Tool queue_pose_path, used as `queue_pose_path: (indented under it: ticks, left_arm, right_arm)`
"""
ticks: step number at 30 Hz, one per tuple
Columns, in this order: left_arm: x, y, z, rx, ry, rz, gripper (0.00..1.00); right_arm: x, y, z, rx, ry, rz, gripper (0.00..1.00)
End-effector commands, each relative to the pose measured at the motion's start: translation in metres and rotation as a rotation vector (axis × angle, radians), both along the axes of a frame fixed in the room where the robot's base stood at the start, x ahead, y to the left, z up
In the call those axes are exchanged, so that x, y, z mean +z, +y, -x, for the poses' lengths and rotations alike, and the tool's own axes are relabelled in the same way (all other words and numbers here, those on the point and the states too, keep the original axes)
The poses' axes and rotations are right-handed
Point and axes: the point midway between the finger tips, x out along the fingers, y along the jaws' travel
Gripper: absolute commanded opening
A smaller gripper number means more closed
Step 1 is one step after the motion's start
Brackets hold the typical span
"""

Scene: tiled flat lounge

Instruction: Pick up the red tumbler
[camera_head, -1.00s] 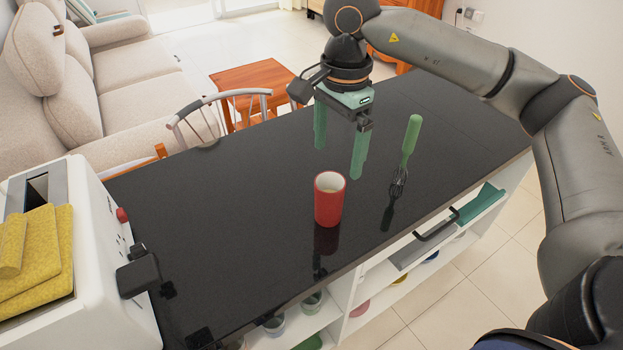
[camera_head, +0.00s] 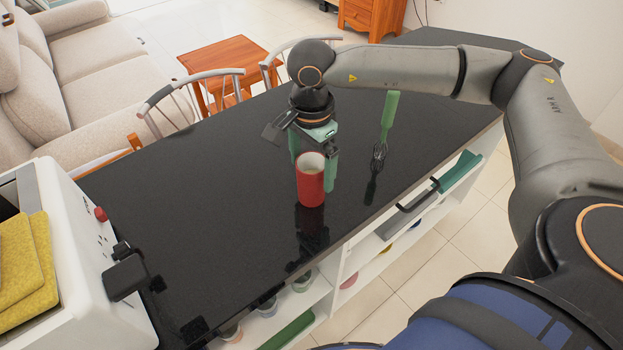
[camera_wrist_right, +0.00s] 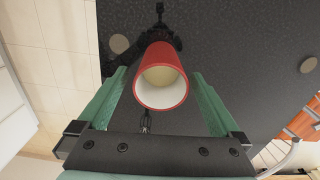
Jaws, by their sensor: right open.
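The red tumbler (camera_head: 310,183) stands upright on the black countertop (camera_head: 240,195), with a pale inside. In the right wrist view the tumbler (camera_wrist_right: 162,78) appears between and just beyond the two green fingers. My right gripper (camera_head: 312,170) is open and low behind the tumbler, with one green finger to each side of it in the picture. In the wrist view the right gripper (camera_wrist_right: 157,95) has gaps between both fingers and the tumbler, and I see no contact. My left gripper is not in view.
A green-handled whisk (camera_head: 387,125) is on the counter right of the tumbler. A white toaster-like appliance (camera_head: 85,265) with yellow cloths stands at the left front. Chairs (camera_head: 190,95) line the far edge. The counter left of the tumbler is clear.

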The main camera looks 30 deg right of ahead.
Motion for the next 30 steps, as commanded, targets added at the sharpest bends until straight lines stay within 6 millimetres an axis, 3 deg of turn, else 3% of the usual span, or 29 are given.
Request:
queue_pose_path:
  ticks: [4, 12, 30]
  left_arm:
    - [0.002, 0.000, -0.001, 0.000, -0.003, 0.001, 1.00]
    - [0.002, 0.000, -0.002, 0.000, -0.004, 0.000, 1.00]
    - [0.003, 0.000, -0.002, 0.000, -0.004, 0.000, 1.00]
  right_arm:
    - [-0.016, 0.000, 0.000, -0.001, 0.001, 0.000, 1.00]
    - [-0.019, 0.000, -0.001, -0.001, -0.001, 0.000, 0.99]
    - [-0.018, 0.000, -0.001, -0.001, -0.001, 0.000, 0.31]
